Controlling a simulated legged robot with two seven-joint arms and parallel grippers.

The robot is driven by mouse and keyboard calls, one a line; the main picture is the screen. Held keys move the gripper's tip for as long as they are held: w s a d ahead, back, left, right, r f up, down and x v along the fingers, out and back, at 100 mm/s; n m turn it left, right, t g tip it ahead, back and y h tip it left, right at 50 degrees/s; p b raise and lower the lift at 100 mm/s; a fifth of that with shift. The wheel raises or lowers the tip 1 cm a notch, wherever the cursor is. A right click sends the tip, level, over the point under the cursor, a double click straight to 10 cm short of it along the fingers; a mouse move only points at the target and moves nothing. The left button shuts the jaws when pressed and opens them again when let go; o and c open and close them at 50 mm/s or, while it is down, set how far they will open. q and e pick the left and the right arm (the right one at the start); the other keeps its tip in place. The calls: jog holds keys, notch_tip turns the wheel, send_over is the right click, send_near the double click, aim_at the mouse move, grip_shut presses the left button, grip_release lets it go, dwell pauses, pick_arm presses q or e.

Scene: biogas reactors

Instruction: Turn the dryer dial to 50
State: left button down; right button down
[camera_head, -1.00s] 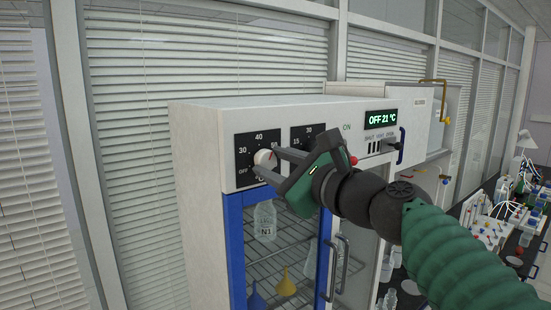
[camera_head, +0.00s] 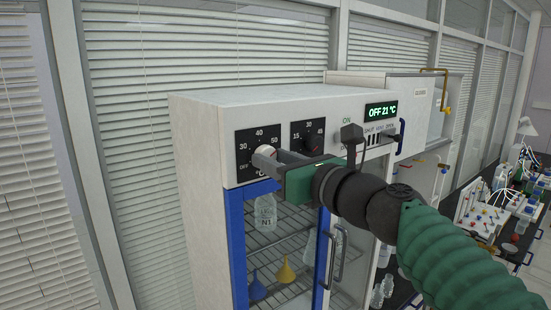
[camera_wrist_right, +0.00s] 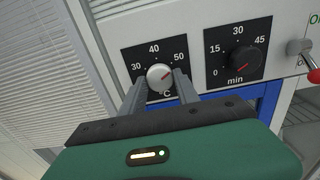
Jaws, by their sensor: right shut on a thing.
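The dryer dial is a round white knob (camera_head: 264,154) on a black plate (camera_head: 243,146) marked OFF, 30, 40 and 50, at the upper left of the white dryer cabinet. My right gripper (camera_head: 270,156) is at the knob. In the wrist view its two grey fingers (camera_wrist_right: 160,86) lie one on each side of the knob, shut on it. The fingers hide part of the plate's lower edge. My left gripper is not in view.
A black minute dial (camera_wrist_right: 243,62) sits right beside the temperature dial, and a red-tipped lever (camera_wrist_right: 301,48) is farther right. The display (camera_head: 382,112) reads OFF 21 °C. Below is a blue-framed door (camera_head: 238,240) with a bottle and funnels behind it.

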jog(key=shift+f, duration=0.2)
jog(key=c, duration=1)
grip_release()
jog(key=shift+w, duration=0.1)
jog(key=shift+c, duration=0.2)
jog(key=shift+o, duration=0.7)
jog(key=shift+w+a, duration=0.15)
jog(key=shift+w, duration=0.05)
jog(key=b+v, duration=1)
jog(key=v, duration=0.6)
jog(key=shift+d+b, duration=0.25)
jog(key=shift+b, duration=0.05)
jog(key=shift+s, duration=0.2)
